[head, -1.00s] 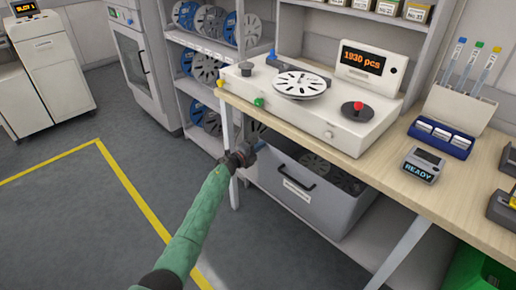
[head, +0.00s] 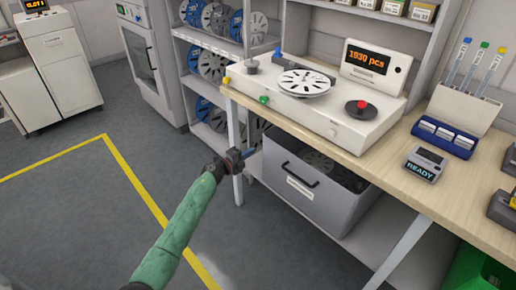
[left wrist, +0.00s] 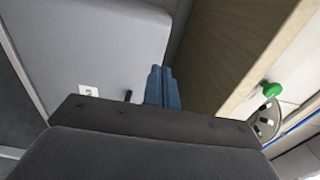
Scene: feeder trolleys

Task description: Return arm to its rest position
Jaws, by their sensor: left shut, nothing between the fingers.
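My left arm comes in from the bottom left of the head view in a green sleeve. Its gripper (head: 250,153) is in front of the bench's left leg, beside the upper left of the grey bin. In the left wrist view the blue fingers (left wrist: 160,88) are together with nothing between them. The bin's grey wall and the bench edge are beyond them. My right gripper is in neither view.
A wooden bench (head: 425,185) carries a white reel counter (head: 325,115) reading 1930 pcs. A grey bin (head: 310,195) with reels sits on the shelf below. A reel rack (head: 183,75) stands behind. Open floor with a yellow line (head: 140,190) lies at left.

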